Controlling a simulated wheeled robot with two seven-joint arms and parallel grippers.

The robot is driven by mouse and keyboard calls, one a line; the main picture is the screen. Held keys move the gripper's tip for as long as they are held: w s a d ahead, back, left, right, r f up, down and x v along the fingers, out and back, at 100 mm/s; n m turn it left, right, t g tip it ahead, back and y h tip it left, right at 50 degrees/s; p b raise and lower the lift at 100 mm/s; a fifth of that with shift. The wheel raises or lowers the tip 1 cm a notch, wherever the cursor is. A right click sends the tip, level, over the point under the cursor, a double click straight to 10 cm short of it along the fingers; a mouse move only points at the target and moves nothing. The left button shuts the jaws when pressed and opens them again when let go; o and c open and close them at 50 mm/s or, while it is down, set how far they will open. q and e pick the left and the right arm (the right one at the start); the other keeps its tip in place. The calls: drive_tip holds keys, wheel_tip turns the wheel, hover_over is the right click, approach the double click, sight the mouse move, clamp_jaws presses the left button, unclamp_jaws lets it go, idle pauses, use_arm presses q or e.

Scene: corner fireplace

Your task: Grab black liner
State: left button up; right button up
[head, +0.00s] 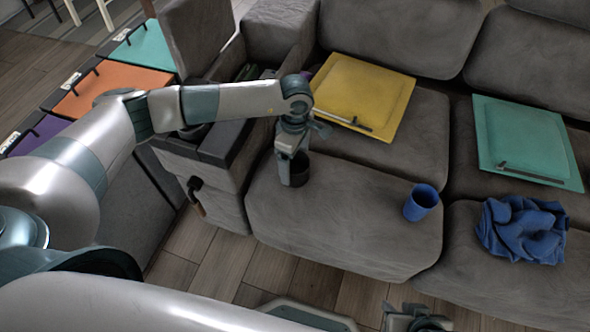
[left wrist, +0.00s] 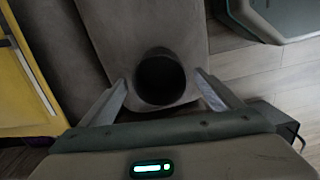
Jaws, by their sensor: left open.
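The black liner (head: 301,171) is a small dark cup standing upright on the near left seat cushion of the grey sofa. In the left wrist view the black liner (left wrist: 160,77) shows its round open top, ahead of and between my fingers. My left gripper (head: 291,172) is open and points down at the liner, partly hiding it in the head view. Its two fingers (left wrist: 163,95) lie to either side of the liner's near end; whether they touch it I cannot tell. My right gripper (head: 415,318) is at the bottom edge of the head view, mostly cut off.
A blue cup (head: 421,202) and a crumpled blue cloth (head: 522,230) lie to the right on the sofa. A yellow panel (head: 362,95) and a teal panel (head: 527,141) lie behind. The sofa arm (head: 215,150) is close on the left. Cushion between liner and blue cup is clear.

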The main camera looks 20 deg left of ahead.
use_arm(q)
drive_tip(key=shift+c, duration=0.6)
drive_tip(key=c, duration=1.3)
drive_tip(key=shift+c, duration=0.2)
drive_tip(key=shift+r, duration=0.55)
drive_tip(key=s+d+r, duration=0.7)
drive_tip(key=d+r, duration=0.1)
drive_tip(key=r, duration=0.2)
drive_tip(key=shift+s+d, duration=0.35)
drive_tip(key=shift+s, duration=0.05)
